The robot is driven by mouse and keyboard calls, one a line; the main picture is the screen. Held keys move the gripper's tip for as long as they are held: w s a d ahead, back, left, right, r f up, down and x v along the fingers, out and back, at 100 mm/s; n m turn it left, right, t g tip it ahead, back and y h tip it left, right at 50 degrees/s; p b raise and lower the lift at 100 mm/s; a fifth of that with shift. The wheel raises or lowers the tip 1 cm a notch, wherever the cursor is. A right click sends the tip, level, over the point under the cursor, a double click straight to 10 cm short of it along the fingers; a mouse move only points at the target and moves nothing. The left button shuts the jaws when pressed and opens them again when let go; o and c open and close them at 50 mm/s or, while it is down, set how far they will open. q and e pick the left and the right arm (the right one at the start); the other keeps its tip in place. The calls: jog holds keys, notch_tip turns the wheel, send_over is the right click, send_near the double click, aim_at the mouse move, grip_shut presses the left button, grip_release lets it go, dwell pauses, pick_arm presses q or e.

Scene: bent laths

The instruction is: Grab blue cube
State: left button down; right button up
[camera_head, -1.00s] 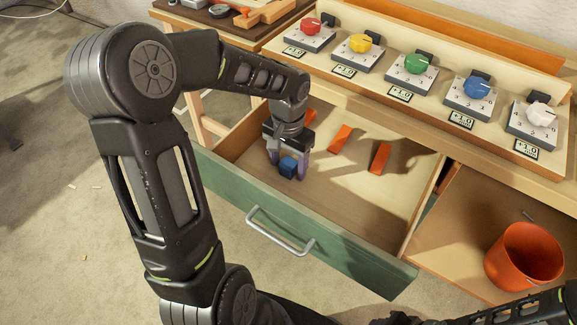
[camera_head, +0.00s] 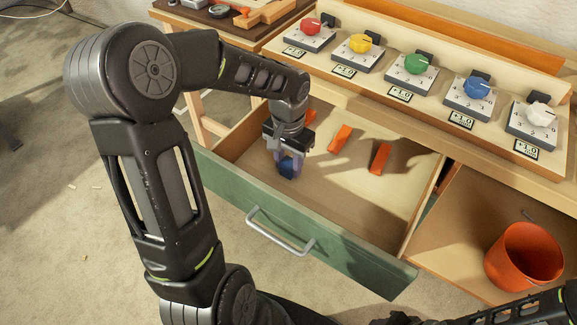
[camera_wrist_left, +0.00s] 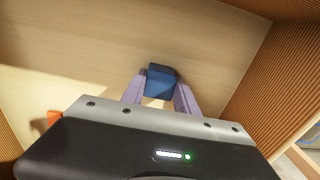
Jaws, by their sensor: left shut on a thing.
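The blue cube (camera_head: 286,171) is inside the open drawer (camera_head: 345,215), near its left front. My left gripper (camera_head: 288,163) points down into the drawer and is shut on the cube. In the left wrist view the blue cube (camera_wrist_left: 161,81) sits between the tips of the two purple-grey fingers (camera_wrist_left: 160,92). I cannot tell whether the cube touches the drawer floor. My right gripper is not in view; only part of my right arm shows at the bottom right.
Orange blocks (camera_head: 340,138) (camera_head: 380,158) lie deeper in the drawer. An orange bucket (camera_head: 524,258) stands in the compartment at right. A row of coloured knobs (camera_head: 411,66) sits on the bench above. The drawer's green front with its handle (camera_head: 280,232) faces me.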

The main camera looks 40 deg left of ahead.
aim_at(288, 163)
pick_arm(q)
notch_tip(288, 163, up, 10)
jog(key=shift+p, duration=0.65)
